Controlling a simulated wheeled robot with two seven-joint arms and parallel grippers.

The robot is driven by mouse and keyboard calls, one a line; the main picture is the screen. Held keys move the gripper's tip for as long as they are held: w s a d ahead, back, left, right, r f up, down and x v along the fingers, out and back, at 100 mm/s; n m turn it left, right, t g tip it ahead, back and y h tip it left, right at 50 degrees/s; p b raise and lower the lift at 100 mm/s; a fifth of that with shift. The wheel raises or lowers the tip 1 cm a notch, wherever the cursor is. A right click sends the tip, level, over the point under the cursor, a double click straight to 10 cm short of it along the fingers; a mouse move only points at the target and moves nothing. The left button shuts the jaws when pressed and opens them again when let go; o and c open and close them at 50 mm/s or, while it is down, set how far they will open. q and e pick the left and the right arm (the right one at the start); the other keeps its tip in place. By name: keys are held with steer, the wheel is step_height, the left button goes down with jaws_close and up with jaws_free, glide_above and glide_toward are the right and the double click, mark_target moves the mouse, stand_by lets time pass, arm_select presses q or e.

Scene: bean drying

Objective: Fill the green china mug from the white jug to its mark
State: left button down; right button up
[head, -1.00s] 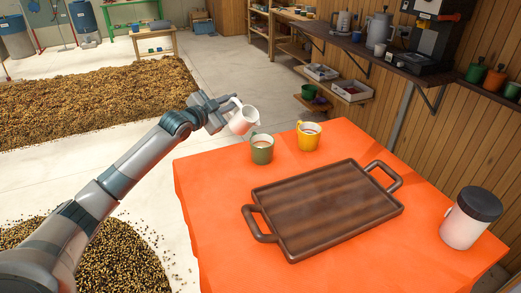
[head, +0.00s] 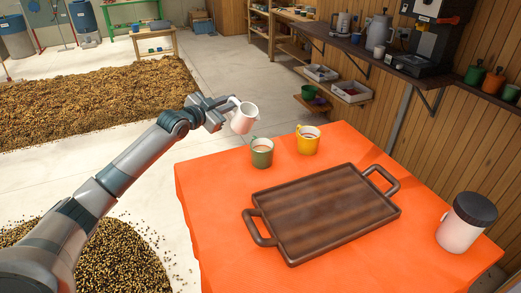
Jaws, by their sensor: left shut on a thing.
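The green china mug (head: 262,157) stands upright on the orange-covered table near its far left corner, with a pale brown liquid showing inside. My left gripper (head: 226,107) is shut on the white jug (head: 244,119) and holds it in the air, above and to the left of the green mug in the picture. The jug looks only slightly tilted, apart from the mug, and I see no stream from it. The mark on the mug cannot be made out. My right gripper is out of view.
A brown wooden tray (head: 325,212) lies empty mid-table on the orange cloth (head: 222,231). A white jar with a black lid (head: 459,228) stands at the right. Wall shelves are beyond.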

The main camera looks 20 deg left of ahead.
arm_select(q)
steer(key=shift+a+r+n, duration=0.15)
steer(key=shift+r+n, duration=0.15)
steer(key=shift+r, duration=0.05)
steer(key=shift+f, duration=0.1)
steer(key=shift+f+n+h+b, duration=0.4)
steer(key=shift+f+n+b, duration=0.05)
steer(key=shift+f+n, duration=0.8)
steer(key=shift+d+f+n+b, duration=0.3)
steer(key=shift+f+n+b, duration=0.1)
steer(key=shift+f+n, duration=0.4)
steer(key=shift+r, duration=0.15)
